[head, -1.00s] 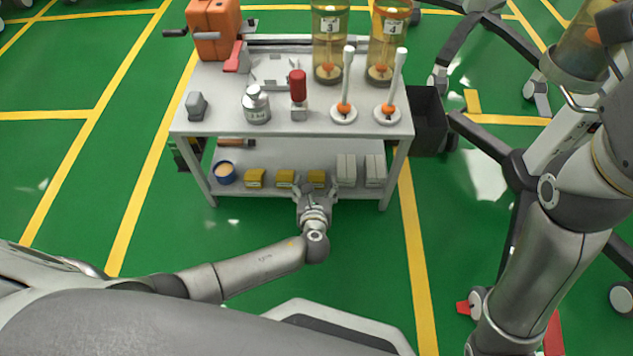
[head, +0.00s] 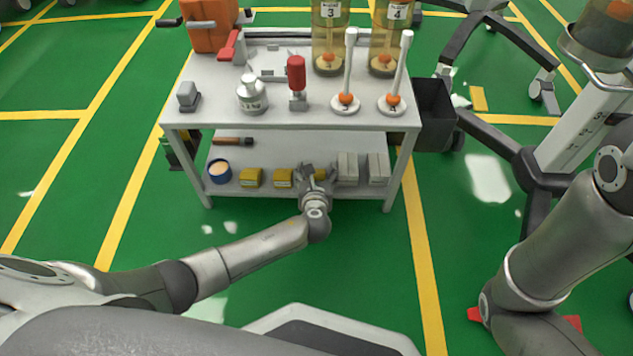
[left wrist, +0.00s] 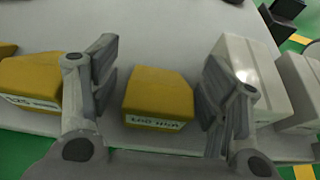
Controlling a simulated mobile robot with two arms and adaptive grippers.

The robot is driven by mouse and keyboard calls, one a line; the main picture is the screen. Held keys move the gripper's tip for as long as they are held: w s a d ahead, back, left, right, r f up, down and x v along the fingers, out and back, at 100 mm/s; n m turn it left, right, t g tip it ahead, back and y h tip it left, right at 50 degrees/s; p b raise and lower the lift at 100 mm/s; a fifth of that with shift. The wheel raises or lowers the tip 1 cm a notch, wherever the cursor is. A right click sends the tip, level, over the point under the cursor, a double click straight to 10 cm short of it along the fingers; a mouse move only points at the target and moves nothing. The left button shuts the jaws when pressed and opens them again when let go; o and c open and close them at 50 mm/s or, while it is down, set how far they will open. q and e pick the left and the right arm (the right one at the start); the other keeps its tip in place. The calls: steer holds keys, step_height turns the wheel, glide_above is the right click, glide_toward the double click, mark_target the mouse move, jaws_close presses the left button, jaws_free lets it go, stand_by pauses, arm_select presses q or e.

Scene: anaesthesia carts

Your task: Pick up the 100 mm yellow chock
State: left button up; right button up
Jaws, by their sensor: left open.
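The yellow chock with a label that seems to read 100 mm (left wrist: 158,95) stands on the cart's lower shelf. In the left wrist view it is between the spread fingers of my left gripper (left wrist: 160,100), with a gap on its left and its right side close to the right finger. In the head view my left gripper (head: 315,175) is at the front of the lower shelf and mostly hides this chock (head: 321,172). Other yellow chocks (head: 283,178) (head: 252,177) stand to its left. My right gripper is not in view.
White blocks (head: 347,168) stand close to the right of the chock. A blue tub (head: 219,171) is at the shelf's left end. The upper shelf (head: 215,110) overhangs the lower one and carries a bottle, a red-handled tool and white levers. A dark bin (head: 435,115) is at the right.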

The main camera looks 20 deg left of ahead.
arm_select(q)
steer(key=shift+w, duration=0.15)
steer(key=shift+c, duration=0.4)
steer(key=c, duration=1.1)
steer(key=shift+o, duration=0.2)
steer(key=shift+r, duration=0.1)
